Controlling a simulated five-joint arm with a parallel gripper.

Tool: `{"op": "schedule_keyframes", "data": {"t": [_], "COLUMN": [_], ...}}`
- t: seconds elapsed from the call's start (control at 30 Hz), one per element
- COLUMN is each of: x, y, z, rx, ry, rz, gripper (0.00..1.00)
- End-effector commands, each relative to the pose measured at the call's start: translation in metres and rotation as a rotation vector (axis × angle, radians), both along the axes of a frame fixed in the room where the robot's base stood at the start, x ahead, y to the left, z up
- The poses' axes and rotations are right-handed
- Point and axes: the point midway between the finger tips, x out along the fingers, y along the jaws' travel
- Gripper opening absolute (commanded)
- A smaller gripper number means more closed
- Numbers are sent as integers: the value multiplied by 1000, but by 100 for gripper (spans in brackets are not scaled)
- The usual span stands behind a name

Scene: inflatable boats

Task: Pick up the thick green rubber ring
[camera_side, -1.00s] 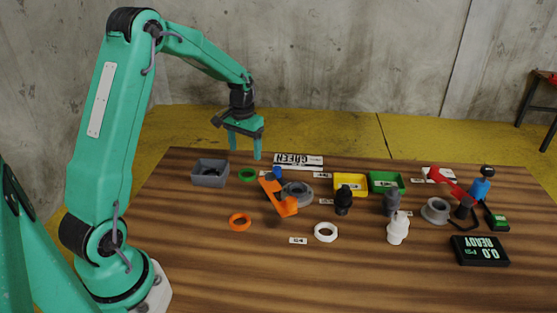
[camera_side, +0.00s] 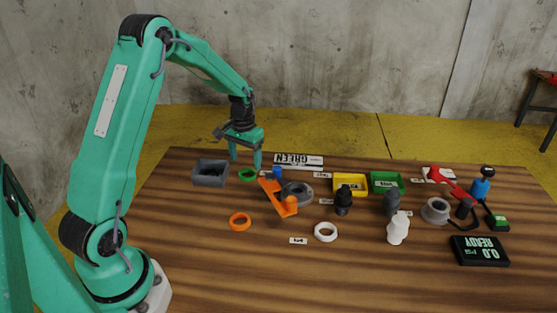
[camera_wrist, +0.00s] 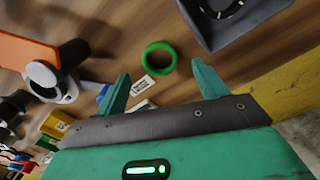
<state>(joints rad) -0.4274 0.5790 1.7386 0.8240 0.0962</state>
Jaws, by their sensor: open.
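The thick green rubber ring (camera_side: 248,174) lies flat on the table between the grey tray and the orange tool. In the wrist view the green ring (camera_wrist: 160,59) shows whole, ahead of the fingertips and roughly between them. My gripper (camera_side: 245,160) is open and empty, with its fingers pointing down just above and behind the ring. In the wrist view the two fingers of my gripper (camera_wrist: 160,78) stand wide apart, and neither appears to touch the ring.
A grey tray (camera_side: 198,180) stands close left of the ring. An orange tool (camera_side: 271,187), a blue part (camera_side: 277,172) and a grey flanged piece (camera_side: 297,189) lie to its right. An orange ring (camera_side: 240,222) and a white ring (camera_side: 325,238) lie nearer the front. The front left table is clear.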

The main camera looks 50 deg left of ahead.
Motion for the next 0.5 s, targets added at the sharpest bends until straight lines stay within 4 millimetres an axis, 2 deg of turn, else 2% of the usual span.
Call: {"op": "schedule_keyframes", "data": {"t": [0.3, 0.5], "x": [-1, -1], "y": [-2, -1], "z": [-36, -44], "rx": [-1, 0], "ry": [2, 0], "rz": [0, 0], "gripper": [72, 72]}}
